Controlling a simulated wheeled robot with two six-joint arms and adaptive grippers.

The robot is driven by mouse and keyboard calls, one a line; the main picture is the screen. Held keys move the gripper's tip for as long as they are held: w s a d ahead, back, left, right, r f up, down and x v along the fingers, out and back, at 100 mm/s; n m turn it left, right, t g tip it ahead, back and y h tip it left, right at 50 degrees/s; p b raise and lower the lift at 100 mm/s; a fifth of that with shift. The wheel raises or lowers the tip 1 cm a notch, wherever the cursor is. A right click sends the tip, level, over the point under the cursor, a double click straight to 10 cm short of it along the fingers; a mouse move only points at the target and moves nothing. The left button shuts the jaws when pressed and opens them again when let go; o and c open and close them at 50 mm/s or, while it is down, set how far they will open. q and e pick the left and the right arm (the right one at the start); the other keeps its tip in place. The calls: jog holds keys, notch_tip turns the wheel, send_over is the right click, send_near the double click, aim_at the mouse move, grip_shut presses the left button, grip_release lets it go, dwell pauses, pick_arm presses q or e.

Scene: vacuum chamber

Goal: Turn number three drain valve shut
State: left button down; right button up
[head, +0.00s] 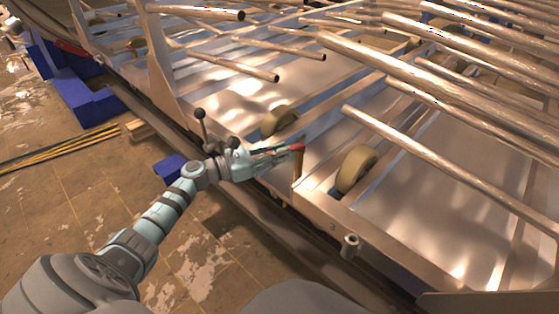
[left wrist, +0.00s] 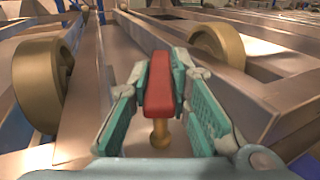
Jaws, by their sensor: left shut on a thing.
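The drain valve has a red lever handle (left wrist: 158,85) on a brass stem (left wrist: 159,133). In the head view the red handle (head: 298,147) shows at the fingertips, with the brass stem (head: 297,168) standing upright below it at the metal frame's edge. My left gripper (head: 284,152) reaches in from the left and is shut on the handle. In the left wrist view its teal fingers (left wrist: 160,75) lie on both sides of the handle, which points away from the camera. The fingers hide part of the handle. A small number 3 (head: 332,226) marks the frame edge nearby. My right gripper is out of view.
Tan wheels (head: 356,170) (head: 278,121) sit in the metal frame close to the valve. Long metal pipes (head: 420,75) lie above the frame. Open floor (head: 60,215) lies to the left, with blue blocks (head: 90,100).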

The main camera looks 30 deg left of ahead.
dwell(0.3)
pick_arm(q)
jog(key=c, duration=1.5)
grip_release()
jog(key=shift+a, duration=0.1)
jog(key=v, duration=1.2)
